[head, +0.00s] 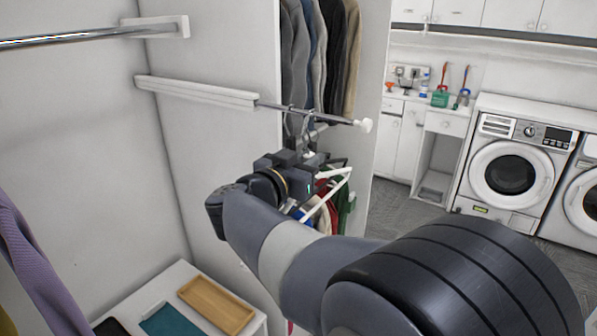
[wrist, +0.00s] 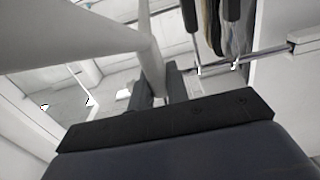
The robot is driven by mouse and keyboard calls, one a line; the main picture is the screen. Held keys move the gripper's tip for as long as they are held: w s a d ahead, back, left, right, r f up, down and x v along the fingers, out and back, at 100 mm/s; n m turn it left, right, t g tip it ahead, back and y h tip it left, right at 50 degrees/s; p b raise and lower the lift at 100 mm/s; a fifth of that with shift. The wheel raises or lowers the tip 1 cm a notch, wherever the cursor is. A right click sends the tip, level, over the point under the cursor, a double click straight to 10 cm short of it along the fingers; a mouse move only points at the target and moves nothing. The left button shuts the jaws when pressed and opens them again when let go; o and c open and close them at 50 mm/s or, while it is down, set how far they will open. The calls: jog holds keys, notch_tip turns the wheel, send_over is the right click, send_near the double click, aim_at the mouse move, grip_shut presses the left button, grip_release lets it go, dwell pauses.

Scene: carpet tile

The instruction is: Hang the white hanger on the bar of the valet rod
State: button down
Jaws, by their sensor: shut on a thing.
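The valet rod (head: 200,92) reaches out from the wall. Its thin metal bar (head: 335,118) ends in a white knob (head: 364,125). A hook shows by the bar above my gripper; I cannot tell whether it rests on the bar. The bar also shows at the right of the wrist view (wrist: 268,55).
Dark and tan clothes (head: 318,60) hang behind the bar, and coloured garments (head: 335,205) show below my gripper. A closet rail (head: 80,37) is at the upper left. A low white shelf holds a wooden tray (head: 217,304). Washing machines (head: 510,170) stand at the right beyond open floor.

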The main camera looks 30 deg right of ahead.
jog(key=b+x, duration=0.1)
jog(key=x, duration=0.2)
jog(key=b+x, duration=0.1)
jog(key=x, duration=0.2)
jog(key=f+b+x, duration=0.1)
jog(key=x, duration=0.3)
jog(key=shift+a+f+b, duration=0.1)
jog(key=shift+f+b, duration=0.3)
jog(key=shift+f, duration=0.15)
jog(key=c, duration=1.3)
grip_release()
jog(key=b+v, duration=0.1)
jog(key=v, duration=1)
